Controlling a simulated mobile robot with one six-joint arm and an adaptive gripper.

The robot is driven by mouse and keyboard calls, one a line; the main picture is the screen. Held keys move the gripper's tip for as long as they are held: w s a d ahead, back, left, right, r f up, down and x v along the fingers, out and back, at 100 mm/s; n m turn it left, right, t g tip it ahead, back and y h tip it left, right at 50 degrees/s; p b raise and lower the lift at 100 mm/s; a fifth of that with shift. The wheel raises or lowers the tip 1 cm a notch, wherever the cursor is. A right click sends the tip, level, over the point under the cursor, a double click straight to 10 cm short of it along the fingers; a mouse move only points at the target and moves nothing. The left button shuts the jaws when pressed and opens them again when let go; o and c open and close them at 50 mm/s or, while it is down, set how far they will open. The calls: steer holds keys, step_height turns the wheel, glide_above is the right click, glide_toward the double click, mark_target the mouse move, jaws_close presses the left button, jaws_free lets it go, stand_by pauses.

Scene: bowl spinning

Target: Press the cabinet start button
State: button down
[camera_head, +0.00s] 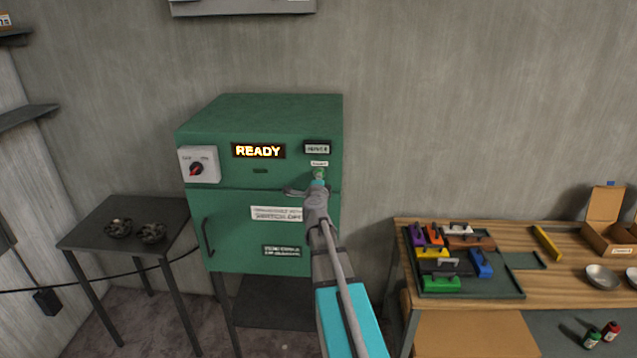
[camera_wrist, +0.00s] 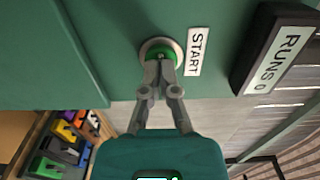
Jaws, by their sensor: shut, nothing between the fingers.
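The green cabinet (camera_head: 225,230) stands against the wall with its door closed, and its display (camera_head: 258,151) reads READY. The round green start button (camera_wrist: 159,47) sits in a pale ring, beside a white START label (camera_wrist: 195,51) in the wrist view. In the head view the button (camera_head: 319,173) is just above my arm's end. My gripper (camera_wrist: 160,65) is shut and empty, its fingertips at the lower edge of the button and overlapping it in the picture. I cannot tell whether they touch it or how far the button is pressed in.
A counter plate (camera_wrist: 278,60) reading RUNS 0 is beside the label.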

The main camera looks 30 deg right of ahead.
stand_by(0.3)
steer(key=shift+x, duration=0.85)
steer(key=shift+r, duration=0.25)
steer(key=shift+s+a, duration=0.1)
steer(key=v, duration=1.4)
steer(key=shift+s, duration=0.2)
steer(key=shift+a+f, duration=0.1)
steer(key=shift+a, duration=0.05)
